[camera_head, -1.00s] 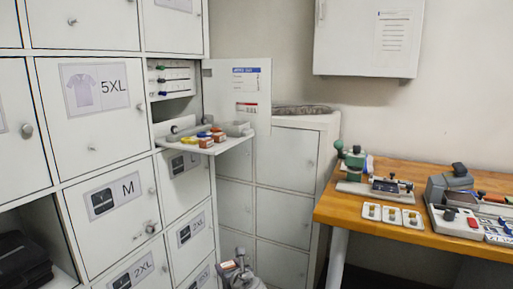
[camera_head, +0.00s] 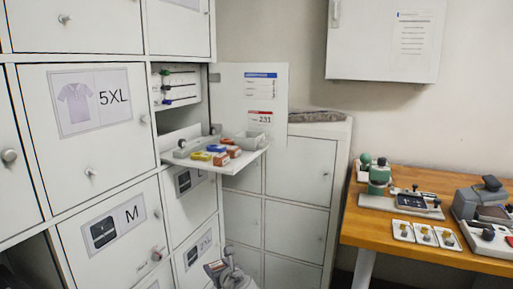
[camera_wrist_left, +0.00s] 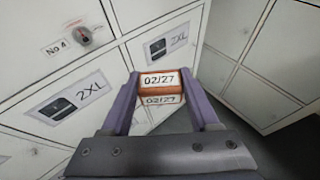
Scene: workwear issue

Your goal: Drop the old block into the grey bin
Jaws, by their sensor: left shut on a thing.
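My left gripper (camera_head: 222,270) shows at the bottom edge of the head view, below the fold-down shelf (camera_head: 222,165). In the left wrist view its purple fingers (camera_wrist_left: 161,90) are shut on an orange block (camera_wrist_left: 160,82) with white labels reading 02/27. The block is held in the air in front of the locker doors. My right gripper is not in view.
An open compartment with coloured plugs (camera_head: 178,87) is above the shelf, its door (camera_head: 252,100) swung open to the right. Lockers stand left and behind. A wooden table (camera_head: 400,245) with devices is at right. The air right of the shelf is free.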

